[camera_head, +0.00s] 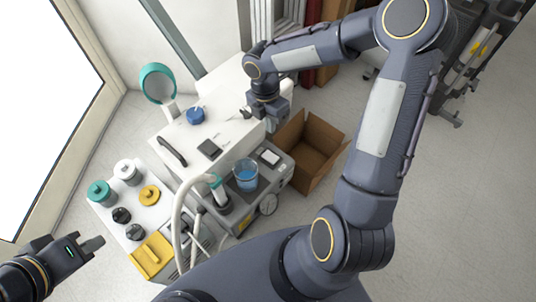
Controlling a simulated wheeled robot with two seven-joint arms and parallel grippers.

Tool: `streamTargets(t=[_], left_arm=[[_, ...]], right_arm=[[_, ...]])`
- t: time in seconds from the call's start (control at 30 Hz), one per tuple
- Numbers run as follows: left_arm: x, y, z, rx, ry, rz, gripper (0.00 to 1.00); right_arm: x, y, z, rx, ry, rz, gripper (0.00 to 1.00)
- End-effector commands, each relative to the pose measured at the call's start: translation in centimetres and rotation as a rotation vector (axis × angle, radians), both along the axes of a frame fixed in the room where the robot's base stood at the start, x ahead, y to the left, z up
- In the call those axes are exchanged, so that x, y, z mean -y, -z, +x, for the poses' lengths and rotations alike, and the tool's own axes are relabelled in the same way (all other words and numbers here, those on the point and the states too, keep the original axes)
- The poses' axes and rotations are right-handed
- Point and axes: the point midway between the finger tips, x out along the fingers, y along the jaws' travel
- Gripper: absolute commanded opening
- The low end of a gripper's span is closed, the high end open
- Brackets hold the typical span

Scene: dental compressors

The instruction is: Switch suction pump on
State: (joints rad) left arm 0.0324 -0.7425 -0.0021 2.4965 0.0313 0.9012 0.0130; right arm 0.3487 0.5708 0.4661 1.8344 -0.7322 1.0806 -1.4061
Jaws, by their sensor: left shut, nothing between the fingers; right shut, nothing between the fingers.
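A grey pump-like unit (238,207) stands low at the front of the white cabinet, with a clear jar of blue liquid (246,176) and a pale hose (178,215) with teal fittings on it. I take it to be the suction pump; its switch is too small to make out. My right gripper (275,128) is shut and empty. It points down beside the right end of the white cabinet, above and behind the unit; I cannot tell whether it touches anything. My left gripper (97,243) is shut and empty at the lower left, well apart from the unit.
The white cabinet (225,95) carries a blue round item (195,115) and a teal-rimmed mirror (157,83) rises behind it. An open cardboard box (310,150) stands right of the unit.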

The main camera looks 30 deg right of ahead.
Motion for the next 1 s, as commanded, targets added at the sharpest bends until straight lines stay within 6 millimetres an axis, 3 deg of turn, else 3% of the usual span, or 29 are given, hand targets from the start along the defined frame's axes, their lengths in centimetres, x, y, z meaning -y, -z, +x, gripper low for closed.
streamTargets(t=[0.47,0.67,1.0], left_arm=[[0.0,0.4,0.0,0.0,0.0,0.0,0.0],[0.0,1.9,0.0,0.0,0.0,0.0,0.0],[0.0,4.9,0.0,0.0,0.0,0.0,0.0]], right_arm=[[0.0,1.0,0.1,-0.004,-0.017,0.003,0.0],[0.1,4.2,-0.3,-0.007,-0.016,0.003,0.0],[0.4,11.3,-1.2,-0.006,-0.016,0.003,0.0]])
